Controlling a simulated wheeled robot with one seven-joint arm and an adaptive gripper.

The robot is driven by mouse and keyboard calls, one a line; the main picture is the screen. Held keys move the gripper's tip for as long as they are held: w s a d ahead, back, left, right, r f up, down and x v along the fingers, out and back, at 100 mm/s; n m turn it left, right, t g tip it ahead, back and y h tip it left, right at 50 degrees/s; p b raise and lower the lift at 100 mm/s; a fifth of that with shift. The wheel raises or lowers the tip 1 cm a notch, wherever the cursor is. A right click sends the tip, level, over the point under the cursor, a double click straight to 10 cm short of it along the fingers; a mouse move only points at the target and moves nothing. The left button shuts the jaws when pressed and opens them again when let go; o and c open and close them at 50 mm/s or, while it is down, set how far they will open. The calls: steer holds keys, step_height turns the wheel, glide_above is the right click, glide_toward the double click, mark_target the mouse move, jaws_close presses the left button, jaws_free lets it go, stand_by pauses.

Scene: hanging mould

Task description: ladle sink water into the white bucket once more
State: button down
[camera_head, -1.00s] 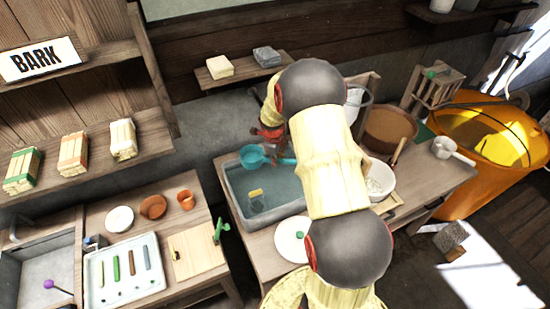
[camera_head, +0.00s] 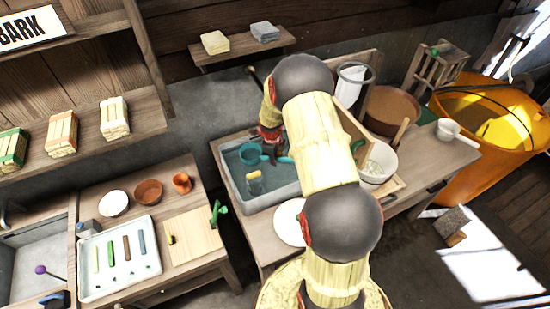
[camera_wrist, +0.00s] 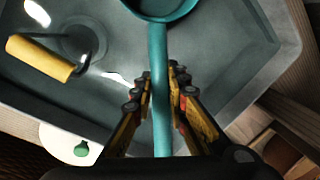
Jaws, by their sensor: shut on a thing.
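My gripper (camera_wrist: 160,100) is shut on the handle of the teal ladle (camera_wrist: 158,75). The ladle's bowl (camera_head: 249,154) is over or in the water at the back of the grey sink (camera_head: 236,193); whether it is dipped or holds water I cannot tell. In the wrist view the bowl is cut off at the top edge. The likely white bucket (camera_head: 378,177) stands right of the sink, partly behind my arm, with pale content inside. The gripper in the head view (camera_head: 270,136) is small and partly hidden by my arm.
A yellow-handled tool (camera_wrist: 40,58) sits in the sink near the ladle. A white round lid or plate (camera_head: 289,224) lies in front of the sink. A brown tub (camera_head: 390,110), a white dipper (camera_head: 448,130) and a large orange tub (camera_head: 480,170) stand to the right.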

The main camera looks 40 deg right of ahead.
steer(key=shift+w+f+b, duration=0.1)
steer(key=shift+f+b, duration=1.8)
steer(key=shift+f, duration=0.2)
steer(key=shift+r, duration=0.65)
steer(key=shift+r+p, duration=2.45)
steer(key=shift+r, duration=4.55)
steer(key=shift+s+d, duration=0.1)
steer(key=shift+s, duration=0.1)
